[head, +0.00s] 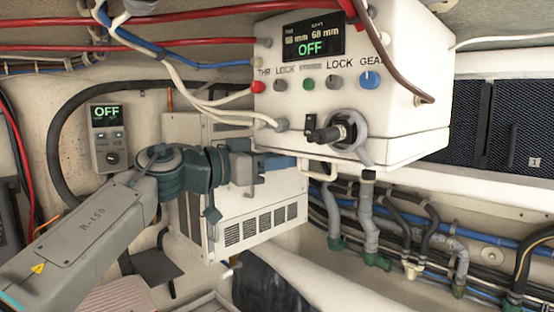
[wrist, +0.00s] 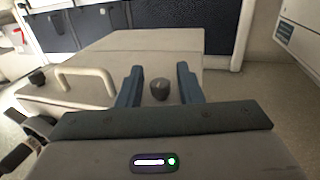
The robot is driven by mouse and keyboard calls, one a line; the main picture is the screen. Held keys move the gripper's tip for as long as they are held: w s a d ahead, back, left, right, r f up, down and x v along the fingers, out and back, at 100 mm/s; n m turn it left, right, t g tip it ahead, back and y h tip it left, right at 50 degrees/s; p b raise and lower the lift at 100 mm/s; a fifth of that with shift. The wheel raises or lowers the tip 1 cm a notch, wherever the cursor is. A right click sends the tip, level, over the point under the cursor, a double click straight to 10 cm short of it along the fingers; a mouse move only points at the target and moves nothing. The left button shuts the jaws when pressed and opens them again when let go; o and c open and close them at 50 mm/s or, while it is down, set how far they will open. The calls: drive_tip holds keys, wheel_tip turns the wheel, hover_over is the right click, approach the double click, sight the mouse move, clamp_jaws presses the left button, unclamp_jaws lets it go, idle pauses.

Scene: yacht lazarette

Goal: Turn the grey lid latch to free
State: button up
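In the wrist view a small dark grey knob (wrist: 159,90), which looks like the lid latch, stands on the pale lid (wrist: 130,42). My gripper (wrist: 159,84) is open, with one blue finger on each side of the knob and a visible gap to each. I cannot tell the knob's turn setting. In the head view my gripper (head: 288,163) reaches in from the left at the lower edge of the white control box (head: 400,95); the knob between the fingers is hidden there. A second dark knob (wrist: 38,77) sits farther left on the lid, beyond a pale handle (wrist: 86,84).
The box has a display (head: 313,42) reading OFF, a blue knob (head: 369,80) and a large black-handled switch (head: 330,134). A small panel (head: 106,135) at left also reads OFF. Cables and grey pipes (head: 368,220) run close below and around the box.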

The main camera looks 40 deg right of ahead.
clamp_jaws()
drive_tip(key=shift+m+g, duration=0.3)
drive_tip(key=shift+g, duration=0.1)
drive_tip(key=m+g+y, duration=0.2)
drive_tip(key=g, duration=0.1)
drive_tip(key=m+g+y+p, duration=0.1)
drive_tip(key=m+g+y, duration=0.1)
drive_tip(key=m+g, duration=0.1)
drive_tip(key=shift+r+g, duration=0.15)
drive_tip(key=shift+g, duration=0.65)
drive_tip(key=m+g+y+p, duration=0.1)
drive_tip(key=m+g+y, duration=0.4)
drive_tip(key=y, duration=0.1)
drive_tip(key=shift+m+y+p, duration=0.35)
drive_tip(key=shift+m+y, duration=0.05)
drive_tip(key=m+y, duration=0.2)
drive_tip(key=y, duration=0.1)
drive_tip(key=m+g+y, duration=0.1)
drive_tip(key=m+y, duration=0.2)
drive_tip(key=y, duration=0.1)
drive_tip(key=shift+y, duration=0.6)
